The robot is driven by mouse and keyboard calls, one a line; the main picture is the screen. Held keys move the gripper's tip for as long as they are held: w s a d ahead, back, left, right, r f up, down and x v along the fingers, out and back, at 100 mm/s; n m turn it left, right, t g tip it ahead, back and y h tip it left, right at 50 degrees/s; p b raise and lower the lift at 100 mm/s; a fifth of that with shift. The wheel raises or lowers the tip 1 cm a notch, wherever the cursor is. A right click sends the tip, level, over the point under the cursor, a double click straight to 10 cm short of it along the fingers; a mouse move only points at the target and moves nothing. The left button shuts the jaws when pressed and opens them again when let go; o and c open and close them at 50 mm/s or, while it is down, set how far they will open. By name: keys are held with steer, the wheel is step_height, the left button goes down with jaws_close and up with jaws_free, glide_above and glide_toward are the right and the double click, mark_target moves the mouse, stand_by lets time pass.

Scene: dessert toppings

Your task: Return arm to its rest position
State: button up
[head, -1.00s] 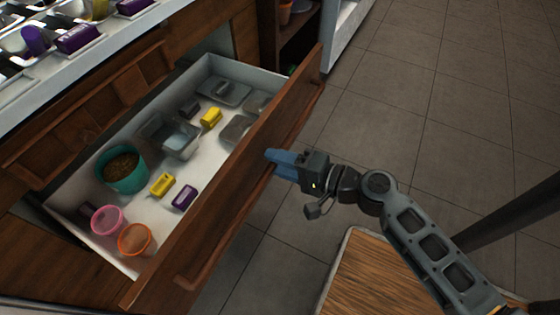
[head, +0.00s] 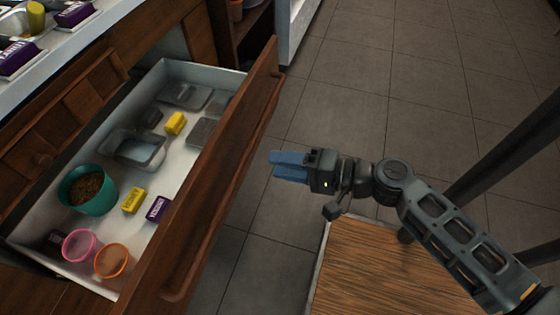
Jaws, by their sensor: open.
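My gripper (head: 274,165) is in the middle of the head view, with its blue fingers pointing left. The fingers are open with a narrow gap and hold nothing. It hangs over the floor, to the right of the open drawer's wooden front (head: 215,180), with a gap of floor showing between them. My arm runs from the gripper down to the lower right corner of the view.
The open drawer (head: 108,272) holds a teal bowl (head: 90,205), pink and orange cups (head: 112,262), yellow and purple boxes (head: 133,201) and clear containers (head: 135,150). A counter (head: 62,62) is at upper left. Tiled floor (head: 400,85) is free beyond my arm.

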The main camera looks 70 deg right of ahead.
stand_by(0.3)
steer(key=s+a+r+n+g+h, duration=0.15)
steer(key=s+a+n+g, duration=0.25)
steer(key=s+a+n, duration=0.5)
step_height(320, 180, up, 25)
steer(key=a+n+t+y+p, duration=0.1)
steer(key=a+n+t+p, duration=0.2)
steer(key=n+p, duration=0.6)
steer(key=p, duration=0.6)
steer(key=shift+s+p, duration=0.3)
